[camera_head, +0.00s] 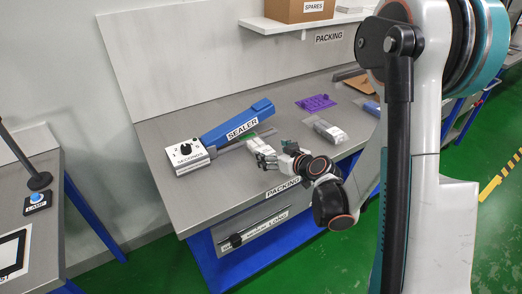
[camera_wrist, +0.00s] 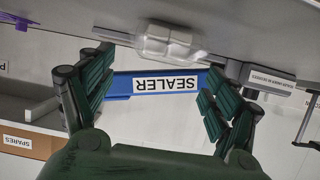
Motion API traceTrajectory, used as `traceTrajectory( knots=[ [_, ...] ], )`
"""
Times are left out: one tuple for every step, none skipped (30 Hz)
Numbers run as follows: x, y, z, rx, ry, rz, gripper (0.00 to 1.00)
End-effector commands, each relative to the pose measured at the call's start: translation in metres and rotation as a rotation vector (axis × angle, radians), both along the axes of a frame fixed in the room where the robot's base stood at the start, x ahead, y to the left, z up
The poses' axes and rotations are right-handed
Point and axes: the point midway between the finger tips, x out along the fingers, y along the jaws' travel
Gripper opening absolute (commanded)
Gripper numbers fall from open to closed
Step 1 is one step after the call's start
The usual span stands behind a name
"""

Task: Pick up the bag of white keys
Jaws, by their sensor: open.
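The bag of white keys (camera_head: 262,146) is a small clear bag with pale blocks, lying on the grey packing bench in front of the blue sealer. In the wrist view, which is upside down, the bag (camera_wrist: 165,42) shows at the top centre, just beyond the fingertips. My gripper (camera_head: 268,160) is low over the bench's front part, close beside the bag. In the wrist view my gripper (camera_wrist: 158,68) has its green ribbed fingers spread wide with nothing between them. Whether a finger touches the bag cannot be told.
The blue sealer (camera_head: 236,122) with its white timer box (camera_head: 189,157) stands behind and left of the bag. Another bag with grey contents (camera_head: 328,130) and a purple part (camera_head: 316,103) lie to the right. A shelf (camera_head: 290,25) holds a SPARES box (camera_head: 298,10).

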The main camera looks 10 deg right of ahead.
Motion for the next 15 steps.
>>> traceTrajectory(
  knots=[
    [0.002, 0.001, -0.001, 0.000, 0.000, 0.000, 0.82],
    [0.002, 0.001, -0.001, 0.001, 0.000, 0.000, 0.82],
    [0.003, 0.001, -0.001, 0.001, 0.000, 0.000, 0.82],
    [0.004, 0.001, -0.002, 0.001, 0.000, 0.000, 0.82],
    [0.005, 0.002, -0.002, 0.001, 0.000, 0.000, 0.82],
    [0.007, 0.003, -0.003, 0.001, 0.000, 0.000, 0.82],
    [0.010, 0.003, -0.004, 0.001, 0.000, 0.000, 0.82],
    [0.012, 0.004, -0.006, 0.000, 0.000, 0.000, 0.82],
    [0.016, 0.006, -0.007, 0.000, 0.000, 0.000, 0.82],
    [0.019, 0.008, -0.010, -0.001, 0.000, 0.001, 0.82],
    [0.023, 0.009, -0.014, -0.001, 0.000, 0.002, 0.82],
    [0.029, 0.011, -0.017, -0.001, 0.000, 0.001, 0.82],
    [0.033, 0.013, -0.019, 0.000, 0.000, 0.001, 0.82],
    [0.037, 0.014, -0.021, 0.000, 0.000, 0.001, 0.82],
    [0.041, 0.015, -0.022, 0.000, 0.000, 0.001, 0.82]
  ],
)
